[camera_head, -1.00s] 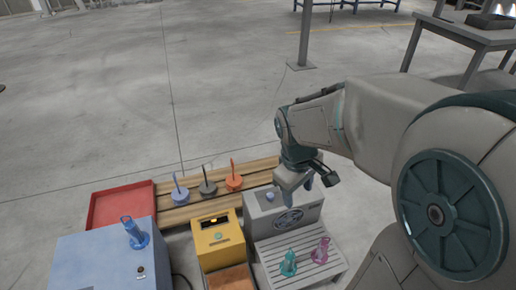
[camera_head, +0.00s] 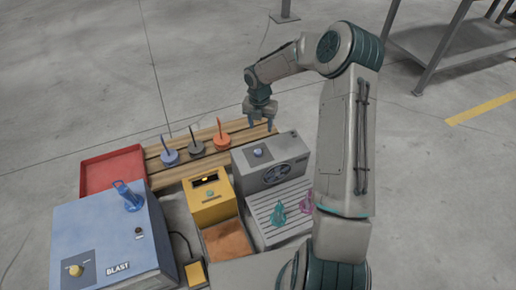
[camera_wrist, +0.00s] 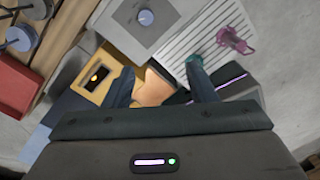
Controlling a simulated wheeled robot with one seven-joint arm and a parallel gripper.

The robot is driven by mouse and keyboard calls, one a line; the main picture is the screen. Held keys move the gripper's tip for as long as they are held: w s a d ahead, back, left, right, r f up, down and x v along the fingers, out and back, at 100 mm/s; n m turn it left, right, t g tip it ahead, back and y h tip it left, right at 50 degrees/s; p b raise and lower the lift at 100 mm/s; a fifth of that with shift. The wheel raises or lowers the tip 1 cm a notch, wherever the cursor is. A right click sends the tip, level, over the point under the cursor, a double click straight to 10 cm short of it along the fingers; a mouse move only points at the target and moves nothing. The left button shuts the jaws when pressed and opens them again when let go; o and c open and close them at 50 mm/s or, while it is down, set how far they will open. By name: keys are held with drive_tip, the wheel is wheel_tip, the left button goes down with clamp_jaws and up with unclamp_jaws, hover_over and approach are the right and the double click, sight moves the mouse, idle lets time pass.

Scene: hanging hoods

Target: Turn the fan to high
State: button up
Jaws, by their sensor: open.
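The fan is a grey box (camera_head: 285,172) with a dark round grille on its front, right of centre in the head view. A pale blue-grey knob (camera_head: 258,152) sits on its sloped top panel. The knob also shows in the wrist view (camera_wrist: 146,17), at the top edge; its setting is too small to read. My gripper (camera_head: 261,123) is open and empty, pointing down, and appears just beyond the box's back edge in the head view. In the wrist view its two fingers (camera_wrist: 160,88) stand wide apart, with the knob above them in the picture, untouched.
A slatted rack (camera_head: 264,218) with teal (camera_head: 278,214) and magenta (camera_head: 306,201) hanging hoods fronts the fan. Left are a yellow box (camera_head: 208,208), a blue BLAST cabinet (camera_head: 110,235), a red tray (camera_head: 112,170) and a wooden pallet (camera_head: 185,174) with several upright-handled pieces.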

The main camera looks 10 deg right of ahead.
sight(258, 151)
drive_tip(key=w+f+n+b, duration=0.1)
drive_tip(key=f, duration=0.5)
drive_tip(key=w+f+n+b, duration=0.1)
drive_tip(key=f, duration=0.5)
drive_tip(key=w+f+n+y+b, duration=0.1)
drive_tip(key=f+n, duration=0.1)
drive_tip(key=f, duration=0.5)
drive_tip(key=shift+w+b, duration=0.25)
drive_tip(key=shift+b, duration=0.05)
drive_tip(key=c, duration=1)
